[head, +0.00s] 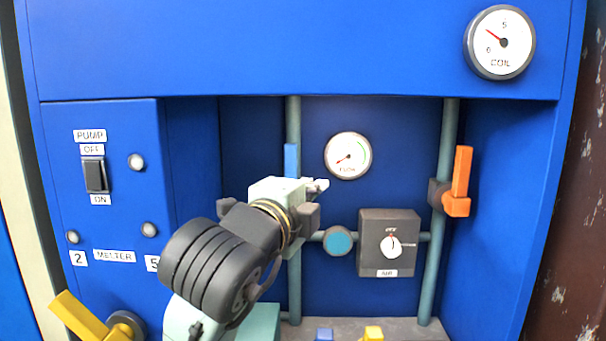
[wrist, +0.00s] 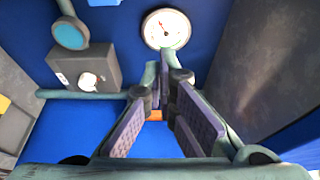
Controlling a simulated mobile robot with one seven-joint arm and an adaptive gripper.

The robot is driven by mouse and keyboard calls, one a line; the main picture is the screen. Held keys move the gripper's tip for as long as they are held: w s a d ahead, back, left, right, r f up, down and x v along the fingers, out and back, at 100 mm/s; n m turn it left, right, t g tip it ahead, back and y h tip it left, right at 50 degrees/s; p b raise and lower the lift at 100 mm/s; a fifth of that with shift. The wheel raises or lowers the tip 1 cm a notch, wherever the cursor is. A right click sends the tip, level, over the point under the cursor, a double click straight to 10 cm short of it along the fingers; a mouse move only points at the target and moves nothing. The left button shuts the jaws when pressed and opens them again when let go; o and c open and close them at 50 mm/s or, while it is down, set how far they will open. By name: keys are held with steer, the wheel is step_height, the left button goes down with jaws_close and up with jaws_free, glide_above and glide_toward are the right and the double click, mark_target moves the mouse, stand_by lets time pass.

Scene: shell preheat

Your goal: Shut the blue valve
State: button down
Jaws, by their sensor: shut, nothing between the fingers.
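The blue valve's handle (head: 291,160) stands upright along the left vertical pipe in the head view. Its lower part and the valve body are hidden behind my gripper. My gripper (head: 320,185) is in front of that pipe, with its fingertips pointing right, just right of and a little below the visible part of the handle. In the wrist view my gripper (wrist: 167,62) has its fingers shut with nothing between the tips. Whether the gripper touches the valve is unclear.
A flow gauge (head: 348,156) is behind the fingertips. A teal disc (head: 338,241) and a dark AIR box (head: 390,243) sit lower right. An orange valve handle (head: 461,172) is on the right pipe, a yellow handle (head: 80,318) lower left. Recess walls bound both sides.

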steer(key=shift+w, duration=0.1)
steer(key=p+x, duration=0.3)
steer(key=x, duration=0.7)
steer(key=a+p, duration=0.1)
steer(key=a, duration=0.3)
